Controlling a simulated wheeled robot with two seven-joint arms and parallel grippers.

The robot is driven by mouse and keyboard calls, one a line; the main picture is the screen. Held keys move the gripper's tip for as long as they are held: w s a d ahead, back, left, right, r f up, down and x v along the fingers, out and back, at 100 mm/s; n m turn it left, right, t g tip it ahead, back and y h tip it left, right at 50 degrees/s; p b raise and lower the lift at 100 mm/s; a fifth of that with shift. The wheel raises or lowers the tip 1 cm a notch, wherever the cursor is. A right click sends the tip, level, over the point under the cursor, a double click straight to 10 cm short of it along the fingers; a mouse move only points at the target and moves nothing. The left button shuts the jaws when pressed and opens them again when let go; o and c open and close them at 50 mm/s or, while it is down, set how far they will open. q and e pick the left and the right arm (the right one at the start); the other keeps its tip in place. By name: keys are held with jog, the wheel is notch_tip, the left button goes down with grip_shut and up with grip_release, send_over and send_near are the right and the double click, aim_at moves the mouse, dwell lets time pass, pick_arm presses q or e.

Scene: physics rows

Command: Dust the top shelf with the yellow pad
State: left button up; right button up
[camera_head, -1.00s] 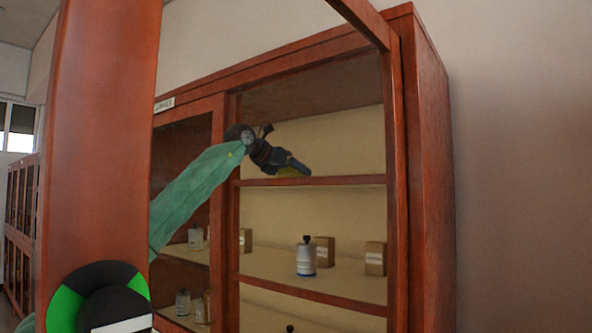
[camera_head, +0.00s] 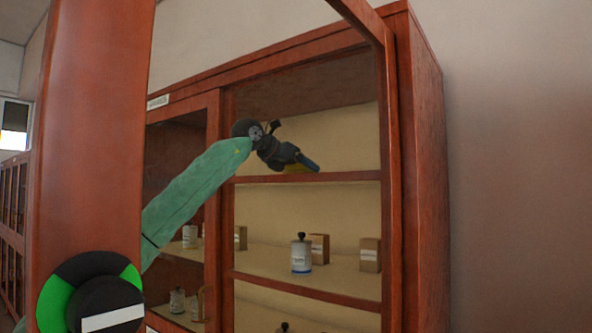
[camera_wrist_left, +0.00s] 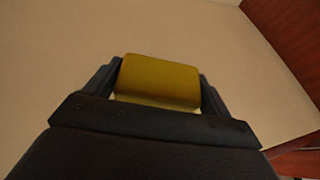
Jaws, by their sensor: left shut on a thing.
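The yellow pad (camera_wrist_left: 160,82) is held between the two fingers of my left gripper (camera_wrist_left: 160,88) in the left wrist view. I cannot tell from the head view whether the pad touches the shelf. No objects show on the visible part of the top shelf. My right gripper is not in view.
The wooden cabinet (camera_head: 424,170) has a frame around the open bay. The lower shelf holds a white bottle (camera_head: 301,257) with a dark top and small brown boxes (camera_head: 370,254). A wide reddish-brown upright (camera_head: 92,130) fills the left foreground.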

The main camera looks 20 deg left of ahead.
pick_arm(q)
jog(key=shift+s+d+b, duration=0.25)
jog(key=shift+s+d, duration=0.1)
jog(key=shift+d, duration=0.55)
jog(key=shift+s+d+b, duration=0.2)
jog(key=shift+s+d, duration=0.1)
jog(key=shift+d, duration=0.6)
